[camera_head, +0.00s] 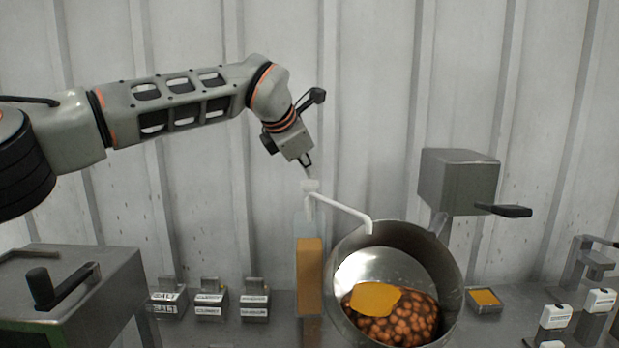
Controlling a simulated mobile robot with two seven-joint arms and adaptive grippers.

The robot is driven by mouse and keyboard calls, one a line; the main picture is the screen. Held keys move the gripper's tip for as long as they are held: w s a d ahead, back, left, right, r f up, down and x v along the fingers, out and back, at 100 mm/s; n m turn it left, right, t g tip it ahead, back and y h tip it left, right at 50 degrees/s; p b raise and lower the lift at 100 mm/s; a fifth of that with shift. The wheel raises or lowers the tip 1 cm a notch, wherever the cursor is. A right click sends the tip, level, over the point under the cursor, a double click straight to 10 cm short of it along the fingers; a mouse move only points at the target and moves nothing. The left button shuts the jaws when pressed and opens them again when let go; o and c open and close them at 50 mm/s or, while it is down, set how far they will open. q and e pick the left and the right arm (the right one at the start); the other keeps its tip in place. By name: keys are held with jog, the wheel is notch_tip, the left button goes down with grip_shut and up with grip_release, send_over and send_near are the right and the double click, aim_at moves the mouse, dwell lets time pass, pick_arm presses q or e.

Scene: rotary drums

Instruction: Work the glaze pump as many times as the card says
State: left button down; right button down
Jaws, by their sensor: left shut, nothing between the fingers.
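The glaze pump has a white head (310,186) on a tall bottle of amber glaze (309,275). Its white spout (342,207) reaches right and ends over the mouth of a tilted metal drum (452,262). Round brown pieces (405,322) lie in the drum, with an orange patch of glaze (375,298) on top of them. My left gripper (309,170) is shut and empty, pointing down just above the pump head; I cannot tell whether it touches. No card with a readable count shows. My right gripper is out of view.
Small labelled holders (210,303) stand at the left, behind a metal box with a black crank (62,285). A grey motor box (460,180) with a dark handle rises behind the drum. A small orange-filled tray (485,299) and white-labelled blocks (555,316) are at the right.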

aim_at(309, 183)
pick_arm(q)
jog(key=shift+r, duration=0.3)
notch_tip(309, 183, up, 3)
jog(key=shift+f+p, duration=0.15)
jog(key=shift+p, duration=1.05)
notch_tip(309, 183, up, 2)
jog(key=shift+p, duration=0.7)
